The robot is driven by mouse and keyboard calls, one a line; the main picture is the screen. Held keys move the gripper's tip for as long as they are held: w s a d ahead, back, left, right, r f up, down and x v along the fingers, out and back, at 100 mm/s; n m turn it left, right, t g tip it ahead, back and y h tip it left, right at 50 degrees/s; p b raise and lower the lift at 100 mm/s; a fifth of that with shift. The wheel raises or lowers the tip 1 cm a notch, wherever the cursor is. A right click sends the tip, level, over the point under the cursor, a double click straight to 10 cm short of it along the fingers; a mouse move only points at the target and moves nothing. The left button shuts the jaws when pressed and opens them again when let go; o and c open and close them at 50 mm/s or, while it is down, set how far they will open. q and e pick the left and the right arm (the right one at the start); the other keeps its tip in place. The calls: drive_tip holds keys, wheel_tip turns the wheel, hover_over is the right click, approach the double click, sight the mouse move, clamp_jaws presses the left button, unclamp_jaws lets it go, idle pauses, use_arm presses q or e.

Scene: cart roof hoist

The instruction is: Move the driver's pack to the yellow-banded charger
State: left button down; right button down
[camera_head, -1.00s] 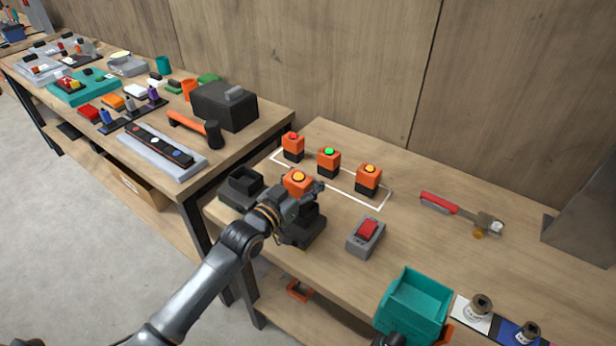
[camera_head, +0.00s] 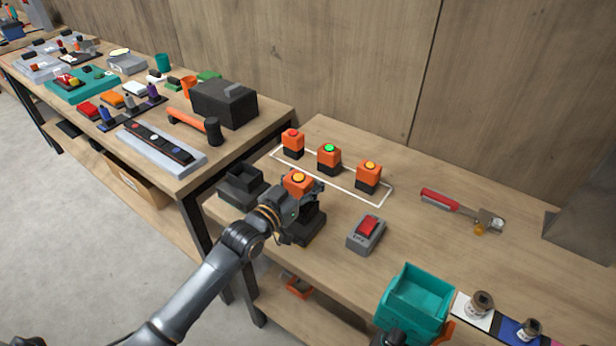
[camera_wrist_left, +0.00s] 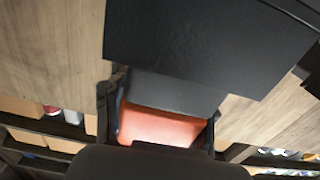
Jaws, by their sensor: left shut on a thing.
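My left gripper (camera_head: 300,190) is shut on an orange pack with an amber top (camera_head: 298,179). In the left wrist view the orange pack (camera_wrist_left: 162,125) sits between the fingers, below a large black block. In the head view the pack is over or beside a black charger-like base (camera_head: 306,228), partly hidden by my gripper; I cannot tell whether they touch. A second black base with an empty-looking socket (camera_head: 241,184) stands to its left. I can make out no yellow band on either. A dark part at the bottom edge (camera_head: 391,339) may be my right gripper.
Three orange-black packs with red (camera_head: 292,143), green (camera_head: 329,158) and amber (camera_head: 368,177) tops stand in a white outline behind. A grey switch box (camera_head: 366,235), teal bin (camera_head: 414,304) and red-handled tool (camera_head: 462,210) lie to the right. Bare bench lies between them.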

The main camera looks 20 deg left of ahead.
use_arm(q)
drive_tip(key=shift+f+b, duration=0.5)
drive_tip(key=shift+f, duration=0.2)
drive_tip(key=c, duration=1)
unclamp_jaws()
drive_tip(key=o, duration=0.6)
drive_tip(key=shift+s, duration=0.1)
drive_tip(key=shift+f, duration=0.1)
drive_tip(key=v, duration=1.2)
